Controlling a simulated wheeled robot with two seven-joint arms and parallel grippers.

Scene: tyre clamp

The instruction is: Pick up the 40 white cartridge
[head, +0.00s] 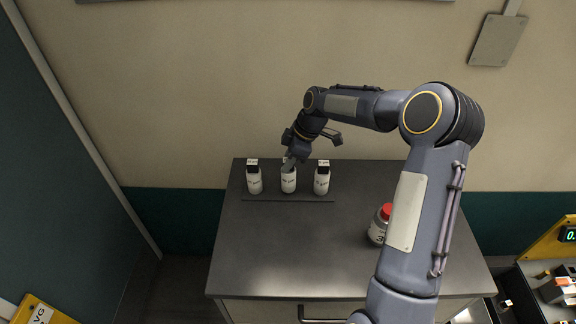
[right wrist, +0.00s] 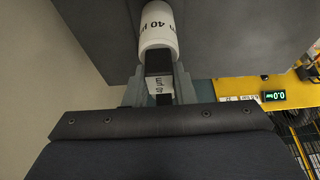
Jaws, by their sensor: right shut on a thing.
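Three white cartridges with dark tops stand in a row on a dark strip at the back of the grey table (head: 290,245). The middle one (head: 288,184) is at my right gripper (head: 289,163), which comes down on it from above. In the right wrist view this cartridge (right wrist: 158,32) carries a label with "40", and my fingers are shut on its dark top. The left cartridge (head: 254,184) and the right cartridge (head: 321,184) stand apart from the gripper. My left gripper is not in view.
A white bottle with a red cap (head: 380,225) stands on the right of the table, partly behind my right arm. The table's front and middle are clear. A wall rises behind the table. Yellow equipment with a green display (head: 567,235) stands at far right.

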